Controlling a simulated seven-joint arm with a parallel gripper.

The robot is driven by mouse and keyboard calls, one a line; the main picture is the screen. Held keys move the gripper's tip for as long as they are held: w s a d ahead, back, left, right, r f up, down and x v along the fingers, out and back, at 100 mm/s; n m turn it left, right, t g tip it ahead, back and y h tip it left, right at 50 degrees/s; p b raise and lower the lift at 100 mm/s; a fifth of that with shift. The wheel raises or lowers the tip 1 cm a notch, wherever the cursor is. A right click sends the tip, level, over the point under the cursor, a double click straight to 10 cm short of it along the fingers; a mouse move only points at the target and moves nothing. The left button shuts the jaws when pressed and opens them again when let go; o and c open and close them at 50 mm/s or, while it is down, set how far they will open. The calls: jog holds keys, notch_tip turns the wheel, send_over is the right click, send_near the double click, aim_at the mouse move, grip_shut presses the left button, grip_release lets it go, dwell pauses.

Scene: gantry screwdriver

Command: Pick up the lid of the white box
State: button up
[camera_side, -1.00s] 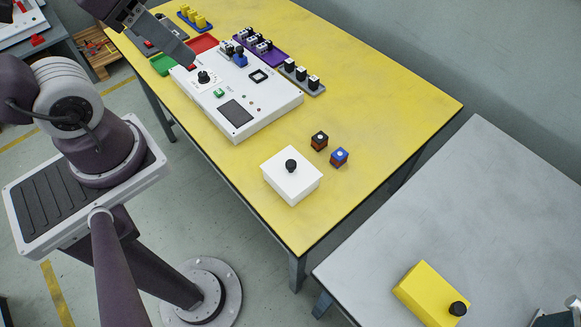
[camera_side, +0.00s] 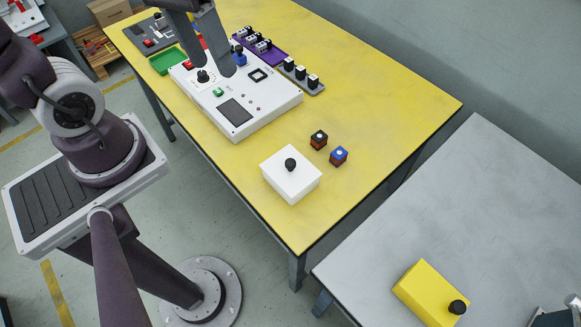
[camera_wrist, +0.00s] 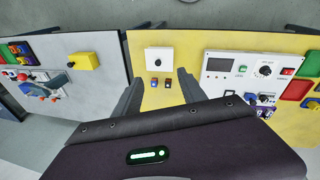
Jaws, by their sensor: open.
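The white box (camera_side: 290,182) sits on the near right part of the yellow table, its lid (camera_side: 277,165) on top with a round black knob (camera_side: 290,165). In the wrist view the white box (camera_wrist: 159,61) lies ahead, between my two fingers. My gripper (camera_side: 222,70) is open and empty, above the white control panel (camera_side: 235,105), up and left of the box and well apart from it. In the wrist view my gripper (camera_wrist: 157,92) shows both fingers spread wide.
Two small cubes, one dark (camera_side: 319,140) and one blue-topped (camera_side: 339,156), stand just beyond the box. A purple tray (camera_side: 262,50) and a grey tray (camera_side: 303,78) line the panel's far side. A yellow box (camera_side: 425,290) stands on the grey table (camera_side: 460,210). The table right of the cubes is clear.

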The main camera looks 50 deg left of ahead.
aim_at(291, 162)
jog(key=w+f+n+g+h, duration=0.1)
jog(key=w+f+n+h, duration=0.3)
jog(key=f, duration=0.5)
jog(key=w+f+n+h, duration=0.2)
jog(key=f+n+h, duration=0.3)
jog(key=f, duration=0.4)
jog(key=w+f+n+g+h, duration=0.1)
jog(key=w+f+n+h, duration=0.2)
jog(key=f+n, duration=0.45)
jog(key=shift+m+t, duration=0.3)
jog(key=shift+m, duration=0.15)
jog(key=d+f, duration=0.1)
jog(key=d, duration=0.1)
jog(key=d+f, duration=0.3)
jog(key=d, duration=0.1)
jog(key=shift+w+f, duration=0.3)
jog(key=shift+w, duration=0.05)
jog(key=shift+d+f, duration=0.1)
jog(key=shift+d, duration=0.15)
grip_shut()
